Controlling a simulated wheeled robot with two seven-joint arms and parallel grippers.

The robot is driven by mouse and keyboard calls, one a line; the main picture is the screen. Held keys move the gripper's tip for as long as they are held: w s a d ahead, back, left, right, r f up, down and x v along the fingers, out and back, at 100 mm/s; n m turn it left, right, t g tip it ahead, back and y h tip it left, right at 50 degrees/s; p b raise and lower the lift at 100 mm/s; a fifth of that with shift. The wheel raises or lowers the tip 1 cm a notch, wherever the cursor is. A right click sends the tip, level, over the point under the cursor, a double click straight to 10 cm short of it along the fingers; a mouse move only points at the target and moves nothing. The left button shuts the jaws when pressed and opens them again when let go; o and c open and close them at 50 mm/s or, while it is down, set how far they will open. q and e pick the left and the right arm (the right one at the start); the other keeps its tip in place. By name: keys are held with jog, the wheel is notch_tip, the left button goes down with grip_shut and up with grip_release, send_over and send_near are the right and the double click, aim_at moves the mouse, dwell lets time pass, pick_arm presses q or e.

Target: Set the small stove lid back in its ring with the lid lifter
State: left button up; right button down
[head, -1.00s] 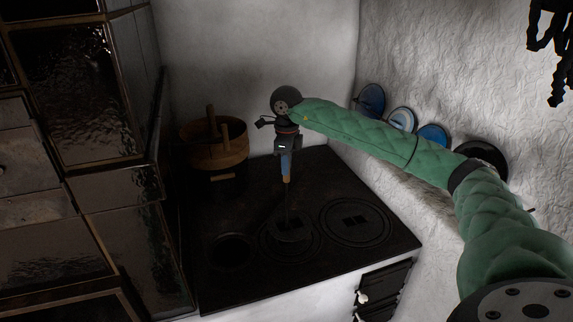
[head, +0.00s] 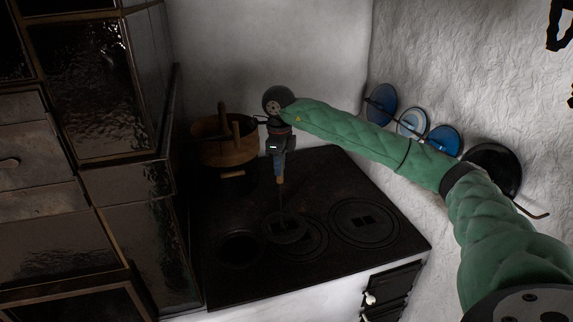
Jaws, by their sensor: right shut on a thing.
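My right gripper (head: 279,164) is shut on the handle of the lid lifter (head: 281,181), which hangs straight down over the stove top. The lifter's thin dark rod reaches down to the small stove lid (head: 284,229), a dark disc at its lower end. The lid overlaps the left part of the middle cooking ring (head: 316,243) in the picture. I cannot tell its height above the plate. To its left is a dark round opening with a ring (head: 240,249). The hook's contact with the lid is too dark to see. My left gripper is not in view.
A wooden tub (head: 226,152) stands at the back left of the black stove plate (head: 226,290). A closed larger ring (head: 364,222) lies to the right. Tiled stove walls (head: 150,245) rise at left. Blue plates (head: 381,105) and a dark pan (head: 494,168) line the right wall.

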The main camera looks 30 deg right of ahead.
jog(key=w+a+b, duration=0.1)
jog(key=w+a, duration=0.1)
jog(key=a, duration=0.5)
jog(key=w+a+b, duration=0.1)
jog(key=w+a, duration=0.1)
jog(key=a, duration=0.6)
jog(key=shift+w+a, duration=0.2)
jog(key=shift+w, duration=0.05)
dwell(0.7)
jog(key=shift+f, duration=0.1)
dwell(1.8)
jog(key=shift+f+b, duration=1.8)
jog(key=shift+f, duration=0.55)
dwell(0.5)
